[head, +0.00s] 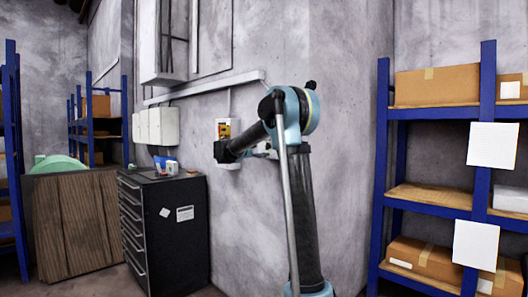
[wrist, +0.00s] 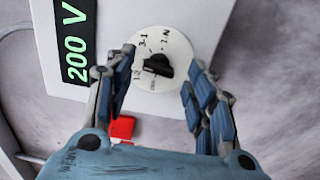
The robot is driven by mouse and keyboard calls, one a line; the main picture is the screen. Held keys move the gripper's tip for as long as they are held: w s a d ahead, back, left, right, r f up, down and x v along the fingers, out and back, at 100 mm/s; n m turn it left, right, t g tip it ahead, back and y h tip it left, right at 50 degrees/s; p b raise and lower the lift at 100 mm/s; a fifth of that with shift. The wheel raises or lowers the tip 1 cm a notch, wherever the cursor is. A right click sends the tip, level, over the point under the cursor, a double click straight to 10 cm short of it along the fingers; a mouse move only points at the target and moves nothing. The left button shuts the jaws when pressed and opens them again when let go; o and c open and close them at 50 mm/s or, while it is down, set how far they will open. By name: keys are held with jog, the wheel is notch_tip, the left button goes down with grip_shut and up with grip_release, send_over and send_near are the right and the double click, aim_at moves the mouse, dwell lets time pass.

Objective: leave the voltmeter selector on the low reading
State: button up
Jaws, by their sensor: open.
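The voltmeter selector is a black knob (wrist: 157,66) on a round white dial (wrist: 172,42) in the wrist view. Labels such as "3-1", "1-N" and "1-2" ring the dial; some are hidden or too small to read. A black display (wrist: 77,40) beside it reads "200 V" in green. My gripper (wrist: 160,60) is open, with one finger on each side of the knob. I cannot tell whether a finger touches it. In the head view, my gripper (head: 226,152) is in front of the wall unit (head: 223,128), hiding its lower part.
A red button (wrist: 122,127) lies below the dial in the wrist view. A black drawer cabinet (head: 180,228) with small items on top stands below and left of the wall unit. A blue shelf rack (head: 381,170) with boxes stands at right.

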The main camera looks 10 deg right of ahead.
jog(key=v, duration=1)
jog(key=shift+a, duration=0.25)
jog(key=shift+s, duration=0.1)
jog(key=s+a+m, duration=0.1)
jog(key=s+a, duration=0.2)
jog(key=a, duration=0.1)
jog(key=x, duration=1.7)
jog(key=c, duration=1.1)
